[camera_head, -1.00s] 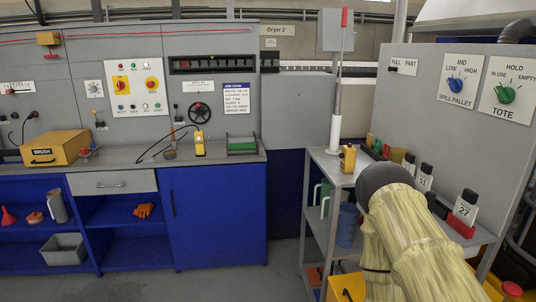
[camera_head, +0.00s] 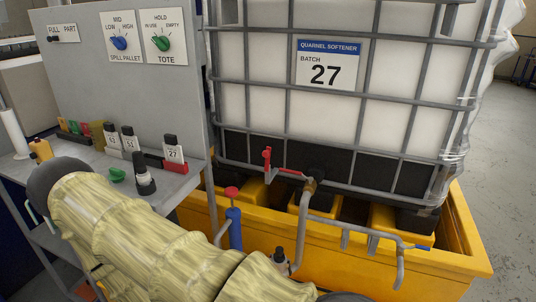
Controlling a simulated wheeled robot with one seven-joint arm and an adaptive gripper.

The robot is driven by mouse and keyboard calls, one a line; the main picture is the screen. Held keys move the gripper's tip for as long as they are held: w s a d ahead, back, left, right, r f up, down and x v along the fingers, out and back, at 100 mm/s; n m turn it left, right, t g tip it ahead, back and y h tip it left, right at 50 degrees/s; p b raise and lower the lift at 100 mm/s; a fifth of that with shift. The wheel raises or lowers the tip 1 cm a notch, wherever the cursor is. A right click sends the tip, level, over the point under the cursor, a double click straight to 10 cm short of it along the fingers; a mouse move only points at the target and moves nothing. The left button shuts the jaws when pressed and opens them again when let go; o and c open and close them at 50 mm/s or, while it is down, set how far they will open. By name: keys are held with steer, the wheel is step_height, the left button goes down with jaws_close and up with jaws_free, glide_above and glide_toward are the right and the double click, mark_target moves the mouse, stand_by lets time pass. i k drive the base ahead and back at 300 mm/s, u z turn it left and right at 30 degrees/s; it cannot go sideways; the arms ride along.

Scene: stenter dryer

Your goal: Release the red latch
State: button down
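A small red upright piece (camera_head: 267,158) with a short red bar stands at the tote's outlet valve, in front of the dark lower band of the tote (camera_head: 335,110); it looks like the red latch. The brass-coloured valve body (camera_head: 310,186) sits just right of it, with a grey pipe running down from it. Whether the latch is engaged is too small to tell. A red round knob (camera_head: 232,192) tops a blue cylinder lower left of it. My arm in its pale yellow sleeve crosses the lower left; my gripper is out of view.
The caged tote, labelled batch 27, stands in a yellow spill pallet (camera_head: 450,262). A grey pipe with a blue-tipped lever (camera_head: 422,247) extends rightwards in front.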

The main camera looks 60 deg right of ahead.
mark_target(266, 153)
steer(key=z, duration=1.2)
